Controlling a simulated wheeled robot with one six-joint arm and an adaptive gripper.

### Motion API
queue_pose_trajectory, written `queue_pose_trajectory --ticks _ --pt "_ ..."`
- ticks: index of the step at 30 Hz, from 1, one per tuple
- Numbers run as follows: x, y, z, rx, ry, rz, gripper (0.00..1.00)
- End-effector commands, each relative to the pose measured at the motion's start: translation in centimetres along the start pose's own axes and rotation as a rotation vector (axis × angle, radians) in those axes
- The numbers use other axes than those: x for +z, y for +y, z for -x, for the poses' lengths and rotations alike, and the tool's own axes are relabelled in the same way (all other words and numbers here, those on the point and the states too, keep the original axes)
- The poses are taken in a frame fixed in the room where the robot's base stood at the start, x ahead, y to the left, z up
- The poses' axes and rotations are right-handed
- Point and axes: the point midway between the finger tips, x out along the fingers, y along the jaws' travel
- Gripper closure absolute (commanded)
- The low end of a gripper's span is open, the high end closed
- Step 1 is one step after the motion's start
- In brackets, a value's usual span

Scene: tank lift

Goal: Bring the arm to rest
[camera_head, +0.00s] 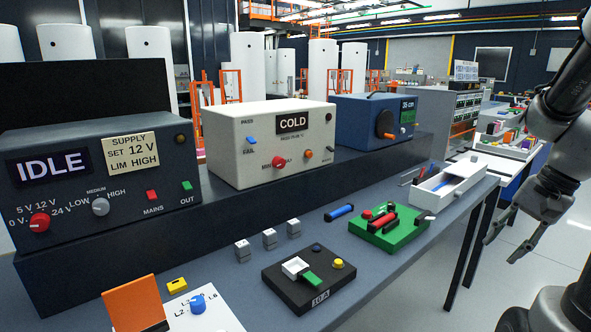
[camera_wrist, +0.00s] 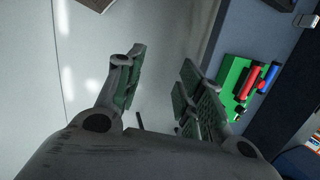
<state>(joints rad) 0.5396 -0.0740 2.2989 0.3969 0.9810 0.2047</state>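My gripper (camera_head: 500,248) hangs at the right of the head view, beyond the bench's front edge and over the floor. Its fingers point down and left, and they are apart with nothing between them. In the wrist view my gripper (camera_wrist: 163,60) also shows two spread fingers with bare floor between them. My arm comes down from the upper right corner, bent at the wrist. The gripper touches nothing that I can see.
The grey bench (camera_head: 225,285) holds an IDLE supply box (camera_head: 90,185), a COLD box (camera_head: 270,145) and a blue box (camera_head: 375,120). A green board (camera_head: 385,240), a black 10 A block (camera_head: 305,290) and a white tray (camera_head: 462,183) lie nearer the edge. Open floor surrounds my gripper.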

Motion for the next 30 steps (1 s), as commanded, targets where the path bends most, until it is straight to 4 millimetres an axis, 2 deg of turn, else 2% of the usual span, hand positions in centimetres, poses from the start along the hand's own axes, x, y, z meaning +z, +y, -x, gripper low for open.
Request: queue_pose_trajectory --ticks 1,6,12,18,30 --pt "1.6 0.3 0.9 0.042 0.030 0.138 0.62" --pt "5.9 1.6 3.7 0.188 0.141 0.591 0.62" --pt "9.5 1.4 5.9 0.224 0.282 0.883 0.62" --pt "11.7 -0.5 7.1 0.158 0.355 1.007 0.62" --pt "11.9 -0.8 7.0 0.154 0.350 1.019 0.62"
